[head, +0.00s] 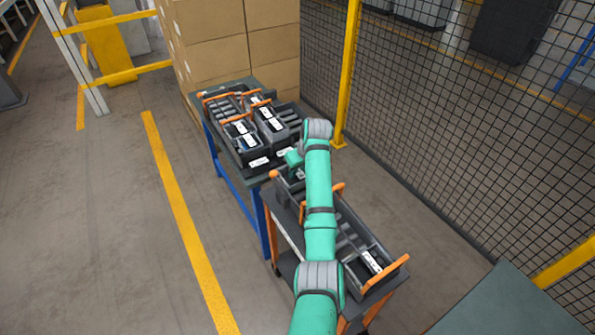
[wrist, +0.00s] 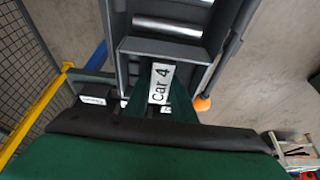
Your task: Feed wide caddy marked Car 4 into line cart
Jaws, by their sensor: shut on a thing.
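My gripper (wrist: 160,105) is shut on the caddy's end at the label. In the head view my gripper (head: 294,158) is by the near end of the blue-legged table, at the far end of the line cart (head: 388,279). The cart has orange corner handles and dark bays, with white-labelled contents at its near end. My arm covers part of the cart and most of the held caddy.
The blue-legged table (head: 213,97) holds several dark caddies with orange handles. Cardboard boxes (head: 215,45) stand behind it. A mesh fence (head: 450,110) with a yellow post (head: 348,75) runs along the right. Open floor lies left, with a yellow line (head: 180,210).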

